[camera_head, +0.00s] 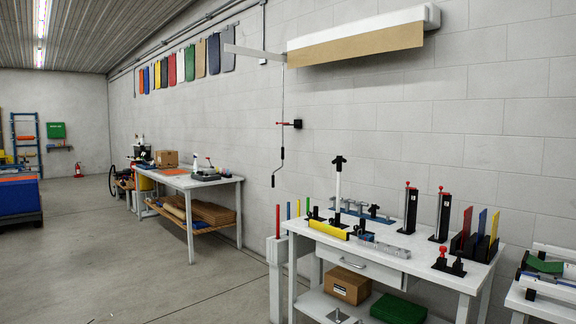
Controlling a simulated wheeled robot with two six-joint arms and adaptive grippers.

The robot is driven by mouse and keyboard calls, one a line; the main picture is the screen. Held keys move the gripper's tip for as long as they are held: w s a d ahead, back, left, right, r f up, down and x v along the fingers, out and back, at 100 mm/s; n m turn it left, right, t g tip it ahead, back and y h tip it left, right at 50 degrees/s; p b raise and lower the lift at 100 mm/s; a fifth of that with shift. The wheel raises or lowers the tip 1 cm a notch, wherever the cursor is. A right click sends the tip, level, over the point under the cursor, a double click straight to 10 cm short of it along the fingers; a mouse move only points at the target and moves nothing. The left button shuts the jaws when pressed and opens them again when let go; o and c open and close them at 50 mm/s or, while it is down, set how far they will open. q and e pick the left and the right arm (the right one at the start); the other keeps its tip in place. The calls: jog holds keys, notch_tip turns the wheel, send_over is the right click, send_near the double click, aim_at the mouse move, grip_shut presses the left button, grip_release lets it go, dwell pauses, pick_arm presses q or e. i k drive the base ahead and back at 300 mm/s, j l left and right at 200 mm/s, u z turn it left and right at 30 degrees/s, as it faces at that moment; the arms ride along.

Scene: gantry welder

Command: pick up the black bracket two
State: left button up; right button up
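Several black upright pieces stand on the white workbench (420,262) at the right, and I cannot tell which one is black bracket two. Two tall black pieces with red tops, one at left (409,212) and one at right (444,217), stand near the back of the bench. A low black piece with a red knob (449,262) sits near the front right. A black holder (468,247) carries red, blue and yellow plates. Small black parts also stand around a yellow bar (328,230) at the left end. Neither of my grippers is in view.
The bench has a drawer (358,263) and a lower shelf with a cardboard box (348,285) and a green block (398,308). Another table (188,180) stands farther left. A white post (278,280) stands beside the bench. Open floor (130,255) lies at left.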

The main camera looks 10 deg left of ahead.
aim_at(340, 160)
jog(key=i+j+z, duration=0.15)
jog(key=i, duration=0.3)
jog(key=i+j+z, duration=0.1)
jog(key=i, duration=0.35)
